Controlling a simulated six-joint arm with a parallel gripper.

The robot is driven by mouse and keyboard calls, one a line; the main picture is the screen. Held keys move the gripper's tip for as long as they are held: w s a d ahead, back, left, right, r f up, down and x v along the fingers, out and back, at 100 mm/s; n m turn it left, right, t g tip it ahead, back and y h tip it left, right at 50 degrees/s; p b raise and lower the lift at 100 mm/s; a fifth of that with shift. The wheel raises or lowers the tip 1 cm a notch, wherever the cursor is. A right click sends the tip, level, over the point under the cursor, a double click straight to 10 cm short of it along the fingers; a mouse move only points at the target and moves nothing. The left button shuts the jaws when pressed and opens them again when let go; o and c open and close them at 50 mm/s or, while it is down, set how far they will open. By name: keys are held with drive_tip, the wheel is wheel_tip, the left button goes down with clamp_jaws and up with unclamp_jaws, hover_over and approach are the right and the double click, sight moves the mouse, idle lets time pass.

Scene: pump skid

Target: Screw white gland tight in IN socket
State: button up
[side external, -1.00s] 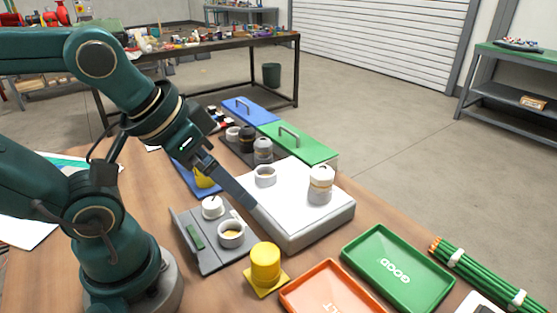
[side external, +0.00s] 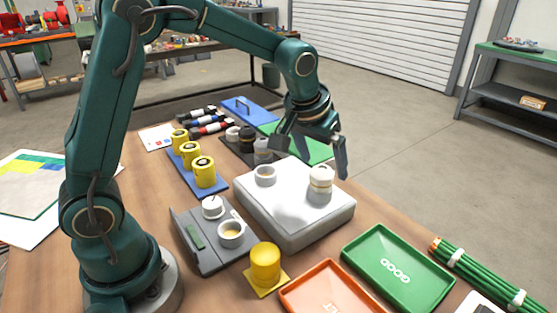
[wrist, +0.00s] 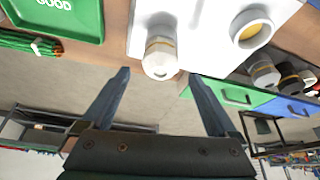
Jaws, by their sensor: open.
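The white pump block (side external: 290,222) carries two sockets. On its right one stands an upright white cylindrical piece (side external: 320,178) with a tan band, which I take to be the white gland; in the wrist view it is the pale cylinder (wrist: 161,50). The other socket (side external: 265,174) is a white ring, open on top, and shows a yellowish inside in the wrist view (wrist: 251,30). No IN label is readable. My gripper (wrist: 158,75) is open and empty, just above and behind the gland. The gland shows between the fingertips in the wrist view, apart from them.
A dark rack (side external: 236,152) holds white, black and grey pieces behind the block. A grey fixture (side external: 205,255) with two white cups, a yellow cylinder (side external: 265,264), an orange tray (side external: 325,290) and a green GOOD tray (side external: 398,268) stand in front.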

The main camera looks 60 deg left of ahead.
sight(325, 177)
drive_tip(key=shift+x, duration=2.75)
drive_tip(key=shift+s+f, duration=0.1)
drive_tip(key=shift+s, duration=0.05)
drive_tip(key=shift+c, duration=0.3)
drive_tip(key=c, duration=1)
drive_tip(key=o, duration=1.1)
drive_tip(key=shift+c, duration=0.2)
